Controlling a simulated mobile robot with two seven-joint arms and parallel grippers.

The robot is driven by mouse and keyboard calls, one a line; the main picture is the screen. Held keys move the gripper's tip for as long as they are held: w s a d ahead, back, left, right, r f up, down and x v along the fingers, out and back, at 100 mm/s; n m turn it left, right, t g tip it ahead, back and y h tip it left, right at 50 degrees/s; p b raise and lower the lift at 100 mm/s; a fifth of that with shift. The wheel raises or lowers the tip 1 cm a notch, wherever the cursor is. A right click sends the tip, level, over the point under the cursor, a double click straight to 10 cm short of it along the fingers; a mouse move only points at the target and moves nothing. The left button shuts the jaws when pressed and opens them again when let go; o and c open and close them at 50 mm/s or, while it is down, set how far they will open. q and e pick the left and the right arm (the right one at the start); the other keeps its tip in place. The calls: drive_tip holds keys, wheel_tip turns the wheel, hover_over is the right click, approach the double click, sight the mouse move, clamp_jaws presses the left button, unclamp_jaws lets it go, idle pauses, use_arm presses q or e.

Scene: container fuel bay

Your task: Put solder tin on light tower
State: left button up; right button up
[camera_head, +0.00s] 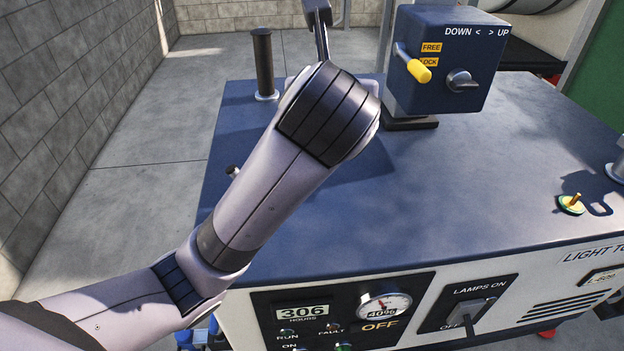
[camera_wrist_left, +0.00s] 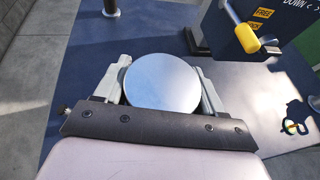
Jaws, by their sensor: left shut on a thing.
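The solder tin (camera_wrist_left: 162,84) shows in the left wrist view as a round, pale silver disc. My left gripper (camera_wrist_left: 162,70) is shut on it, one finger on each side. In the head view my left arm hides the tin and the fingers. The light tower (camera_head: 455,195) is a wide cabinet with a dark blue flat top and a pale front panel. In the wrist view the tin shows against the blue top (camera_wrist_left: 75,100); I cannot tell its height above it. My right gripper is in neither view.
A control box (camera_head: 440,65) with a yellow-handled lever (camera_head: 419,71) stands at the top's back. A dark upright pipe (camera_head: 264,65) stands at the back left corner. A small brass peg on a round base (camera_head: 572,204) is at the right. The middle right of the top is clear.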

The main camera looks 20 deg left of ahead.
sight(326, 212)
use_arm(q)
wheel_tip(326, 212, down, 19)
drive_tip(key=shift+s+r, duration=0.1)
idle(0.3)
drive_tip(key=o, duration=1.2)
drive_tip(key=shift+c, duration=0.2)
drive_tip(key=shift+s, duration=0.1)
drive_tip(key=v, duration=1.2)
drive_tip(key=shift+d, duration=0.1)
